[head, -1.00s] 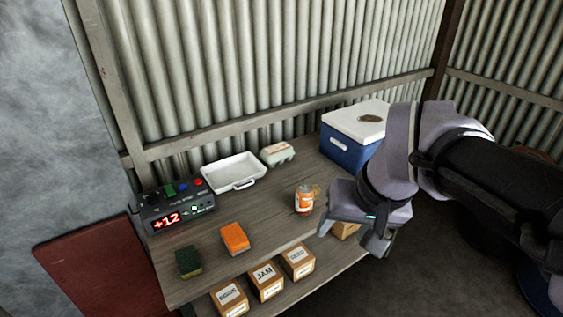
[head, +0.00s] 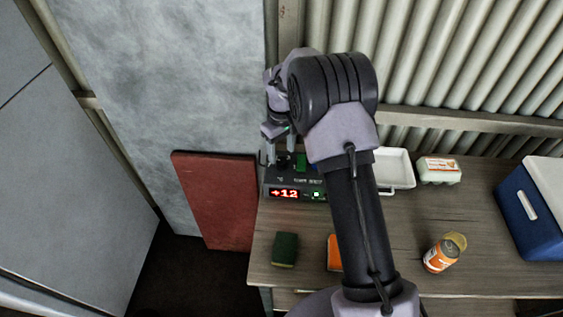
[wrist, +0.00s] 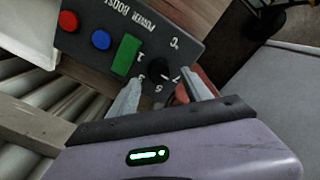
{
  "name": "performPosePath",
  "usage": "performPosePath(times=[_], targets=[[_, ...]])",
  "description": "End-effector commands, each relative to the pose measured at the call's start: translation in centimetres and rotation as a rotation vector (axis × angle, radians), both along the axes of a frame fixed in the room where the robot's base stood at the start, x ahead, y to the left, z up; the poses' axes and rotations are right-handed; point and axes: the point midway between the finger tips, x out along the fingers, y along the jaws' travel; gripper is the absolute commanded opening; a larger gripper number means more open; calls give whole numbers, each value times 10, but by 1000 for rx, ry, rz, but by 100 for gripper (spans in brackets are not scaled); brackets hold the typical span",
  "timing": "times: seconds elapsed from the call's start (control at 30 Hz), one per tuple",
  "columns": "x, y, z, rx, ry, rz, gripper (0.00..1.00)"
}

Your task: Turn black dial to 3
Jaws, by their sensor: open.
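The black dial (wrist: 158,70) sits on the dark control box (wrist: 95,32), with white numbers around it in the wrist view. Its pointer is too small to read. My gripper (wrist: 160,76) is open, its two fingertips on either side of the dial, apart from each other. I cannot tell whether they touch it. In the head view my gripper (head: 280,153) reaches down over the left end of the box (head: 310,183), largely hiding the dial. The box's red display (head: 285,193) reads about +12.
A green switch (wrist: 126,55), a blue button (wrist: 101,39) and a red button (wrist: 69,21) sit beside the dial. A white tray (head: 400,170), egg carton (head: 438,170), orange can (head: 440,255), green sponge (head: 285,248) and blue cooler (head: 530,210) stand on the bench.

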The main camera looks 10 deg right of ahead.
Motion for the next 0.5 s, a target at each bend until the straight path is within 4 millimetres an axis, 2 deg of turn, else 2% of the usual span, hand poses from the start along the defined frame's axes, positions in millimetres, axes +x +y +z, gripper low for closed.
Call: performPosePath(times=[0.03,0.2,0.5], targets=[[-1,0,-15,0,2,0,58],[0,0,-37,0,0,-1,58],[0,0,-40,0,-1,-1,58]])
